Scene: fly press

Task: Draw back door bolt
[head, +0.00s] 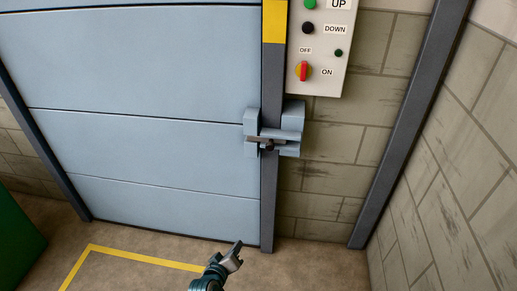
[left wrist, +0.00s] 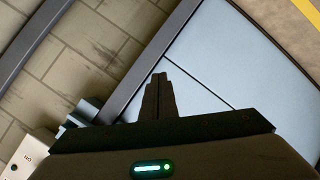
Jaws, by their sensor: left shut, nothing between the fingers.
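The door bolt (head: 268,142) is a dark bar lying across blue-grey brackets at the right edge of the pale blue door (head: 170,145), reaching across the door's dark post. A small dark knob (head: 269,147) shows on it. Part of the bolt's bracket (left wrist: 84,112) shows in the left wrist view, left of my fingers. My left gripper (head: 237,248) is low in front of the door, below the bolt and apart from it. Its fingers are together and empty, as the left wrist view (left wrist: 159,80) also shows. My right gripper is in neither view.
A control box (head: 321,45) with UP and DOWN buttons and a red rotary switch hangs on the block wall above the bolt. A dark post (head: 410,125) stands to the right. A green object (head: 15,235) is at the lower left. Yellow lines (head: 145,257) mark the floor.

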